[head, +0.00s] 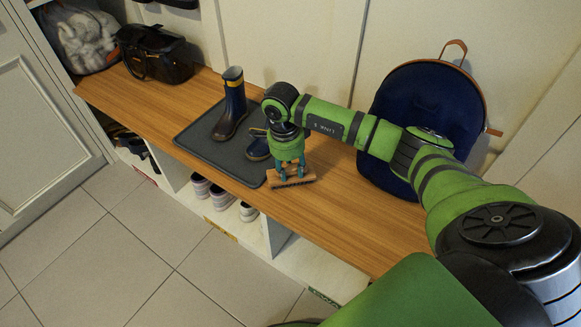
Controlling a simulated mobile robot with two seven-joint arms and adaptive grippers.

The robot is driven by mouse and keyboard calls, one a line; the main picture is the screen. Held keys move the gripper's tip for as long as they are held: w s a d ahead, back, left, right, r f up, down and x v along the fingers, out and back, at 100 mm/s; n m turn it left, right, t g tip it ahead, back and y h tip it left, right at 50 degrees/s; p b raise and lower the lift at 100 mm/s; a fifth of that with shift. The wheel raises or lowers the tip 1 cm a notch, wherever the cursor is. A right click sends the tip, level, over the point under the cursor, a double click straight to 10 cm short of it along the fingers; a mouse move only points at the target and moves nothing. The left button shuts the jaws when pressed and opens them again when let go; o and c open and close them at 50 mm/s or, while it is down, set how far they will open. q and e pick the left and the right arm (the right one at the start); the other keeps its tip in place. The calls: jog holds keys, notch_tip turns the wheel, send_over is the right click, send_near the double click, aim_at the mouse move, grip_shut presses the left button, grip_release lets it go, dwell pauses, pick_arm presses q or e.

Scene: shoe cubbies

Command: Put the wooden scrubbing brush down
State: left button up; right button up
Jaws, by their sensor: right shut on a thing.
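The wooden scrubbing brush (292,181) is in my right gripper (290,168), whose fingers are shut on it from above. The brush has a light wooden back and dark bristles facing down. It is at the bench top (330,215), just right of the grey mat (196,146); I cannot tell whether its bristles touch the wood. My left gripper is not in view.
A navy boot (234,105) stands upright on the mat, and another boot (258,147) is partly hidden behind my right arm. A navy backpack (415,105) leans on the wall. A black bag (153,54) sits far left. Shoes (220,196) fill cubbies below. Bare wood lies right of the brush.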

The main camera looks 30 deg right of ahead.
aim_at(286, 169)
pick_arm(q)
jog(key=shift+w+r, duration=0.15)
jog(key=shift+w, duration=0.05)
pick_arm(e)
jog(key=shift+f, duration=0.1)
jog(key=o, duration=1.2)
pick_arm(q)
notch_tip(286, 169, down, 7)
jog(key=p, duration=0.2)
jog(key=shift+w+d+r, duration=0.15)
pick_arm(e)
jog(key=r, duration=0.8)
jog(key=a+r, duration=0.1)
jog(key=r, duration=0.3)
jog(key=shift+w+r, duration=0.15)
jog(key=shift+w, duration=0.05)
jog(key=shift+a, duration=0.1)
